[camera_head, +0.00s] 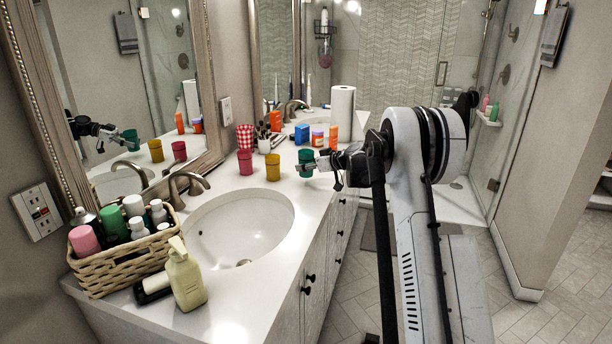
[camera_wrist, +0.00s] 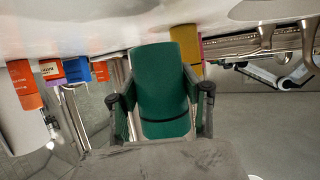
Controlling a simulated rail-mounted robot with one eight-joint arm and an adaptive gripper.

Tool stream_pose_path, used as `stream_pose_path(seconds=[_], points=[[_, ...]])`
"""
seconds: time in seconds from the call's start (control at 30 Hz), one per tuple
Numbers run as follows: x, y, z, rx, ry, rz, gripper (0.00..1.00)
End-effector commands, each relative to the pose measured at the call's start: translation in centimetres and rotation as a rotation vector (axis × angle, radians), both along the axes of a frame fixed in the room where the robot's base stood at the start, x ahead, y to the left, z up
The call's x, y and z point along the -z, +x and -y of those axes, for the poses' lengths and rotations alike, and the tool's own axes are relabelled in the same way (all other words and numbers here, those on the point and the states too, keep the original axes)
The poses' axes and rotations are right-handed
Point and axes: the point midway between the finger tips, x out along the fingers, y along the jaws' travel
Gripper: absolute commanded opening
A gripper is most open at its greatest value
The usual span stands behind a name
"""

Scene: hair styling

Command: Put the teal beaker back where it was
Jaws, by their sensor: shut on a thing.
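The teal beaker (camera_head: 305,157) is near the counter's front edge, right of the yellow cup (camera_head: 272,166) and the pink cup (camera_head: 245,161). My gripper (camera_head: 308,167) reaches it from the right and is shut on it. In the wrist view, which is upside down, the beaker (camera_wrist: 160,85) sits between the two fingers of my gripper (camera_wrist: 161,98). Its end meets or nearly meets the white counter; I cannot tell whether it rests on it. The fingers hide part of its sides.
The white counter (camera_head: 280,225) has a sink on the left. Behind the beaker stand orange bottles, a blue box (camera_head: 301,134), a paper towel roll (camera_head: 342,115) and a brush holder. A wicker basket (camera_head: 125,265) and a soap bottle (camera_head: 186,275) are at the front left.

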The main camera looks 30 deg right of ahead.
Motion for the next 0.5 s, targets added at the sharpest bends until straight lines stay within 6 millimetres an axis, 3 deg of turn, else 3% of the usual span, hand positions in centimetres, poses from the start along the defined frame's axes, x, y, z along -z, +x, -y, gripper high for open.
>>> stream_pose_path(seconds=[0.23, 0.5], points=[[3.3, 0.0, 0.0, 0.0, 0.0, 0.0, 0.1], [3.6, 0.0, 0.0, 0.0, 0.0, 0.0, 0.1]])
